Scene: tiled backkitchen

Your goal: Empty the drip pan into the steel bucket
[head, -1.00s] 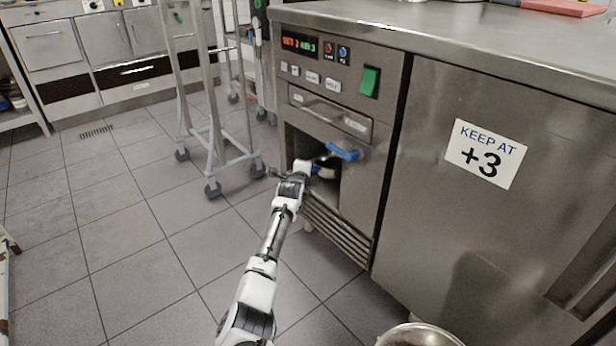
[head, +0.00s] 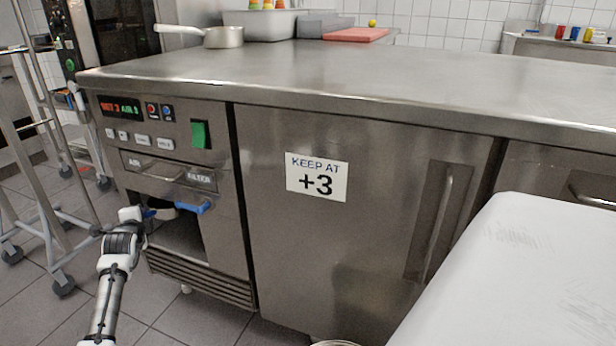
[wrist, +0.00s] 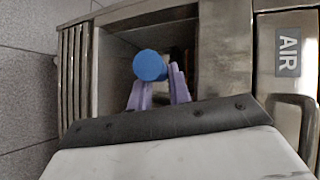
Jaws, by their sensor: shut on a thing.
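My gripper (head: 146,214) is at the upper part of the open bay (head: 182,243) below the air filter drawer, at the left end of the steel counter. In the wrist view, its purple fingers (wrist: 158,92) are closed around a round blue handle end (wrist: 150,66). Only a thin sliver of the steel bucket's rim (head: 335,343) shows at the bottom edge of the head view.
The counter's steel door (head: 380,200) bears a "KEEP AT +3" sign. A white surface (head: 520,270) fills the lower right. A wheeled rack (head: 40,170) stands close on the left. A saucepan (head: 222,37) and red board (head: 356,35) are on the counter.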

